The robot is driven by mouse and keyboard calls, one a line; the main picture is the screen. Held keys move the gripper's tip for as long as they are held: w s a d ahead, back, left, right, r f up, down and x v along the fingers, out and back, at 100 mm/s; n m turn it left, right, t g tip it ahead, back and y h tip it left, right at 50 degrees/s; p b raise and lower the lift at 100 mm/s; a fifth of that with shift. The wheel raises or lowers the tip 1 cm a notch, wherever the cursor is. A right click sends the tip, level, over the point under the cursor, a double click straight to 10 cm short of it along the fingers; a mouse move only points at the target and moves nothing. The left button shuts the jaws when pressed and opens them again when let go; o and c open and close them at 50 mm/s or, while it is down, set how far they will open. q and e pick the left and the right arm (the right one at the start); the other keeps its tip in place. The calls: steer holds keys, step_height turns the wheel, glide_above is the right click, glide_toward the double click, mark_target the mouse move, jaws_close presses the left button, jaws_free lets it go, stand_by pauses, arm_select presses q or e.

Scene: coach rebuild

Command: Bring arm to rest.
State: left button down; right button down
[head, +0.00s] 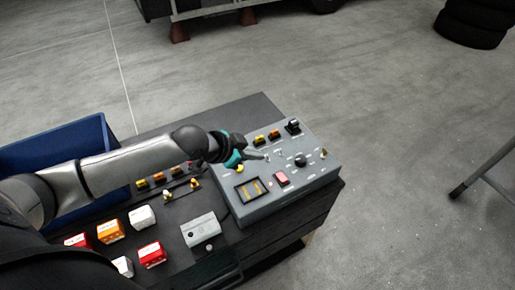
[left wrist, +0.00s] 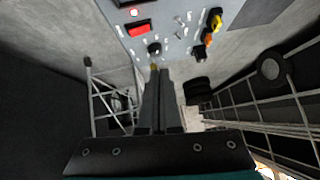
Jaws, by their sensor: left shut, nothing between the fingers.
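My left arm (head: 135,166) comes in from the left and reaches over the workbench. My left gripper (head: 262,157) is shut and empty, with its tips over the grey control panel (head: 318,178), among its small switches. Whether the tips touch the panel I cannot tell. In the left wrist view the two fingers (left wrist: 157,72) lie together and point toward the panel (left wrist: 185,22), near a black knob (left wrist: 154,48). My right gripper is not in view.
The panel has a red rocker switch (head: 282,178), a dark display (head: 247,189) and a black knob (head: 300,160). Several red, white and orange blocks (head: 110,231), a grey box (head: 201,231) and a blue bin (head: 62,142) are nearby. Tyres (head: 472,22) stand on the open floor.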

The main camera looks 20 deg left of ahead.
arm_select(q)
steer(key=s+d+f+n+g, duration=0.1)
steer(key=s+d+f+g, duration=0.1)
steer(key=s+d, duration=0.75)
steer(key=s+a+n+g+y, duration=0.35)
steer(key=s+a+n, duration=0.2)
steer(key=s, duration=0.75)
step_height(320, 180, down, 33)
steer(key=s+b, duration=0.3)
steer(key=b, duration=0.8)
steer(key=s+a+f+b, duration=0.1)
steer(key=s+f+b, duration=0.3)
steer(key=s+f, duration=0.3)
steer(key=s+a+f+g+y+b, duration=0.1)
steer(key=s+f+b, duration=0.3)
steer(key=f, duration=1.1)
steer(key=s+a, duration=0.1)
steer(key=s, duration=0.2)
steer(key=shift+s+a+m, duration=0.25)
steer(key=shift+s+m, duration=0.1)
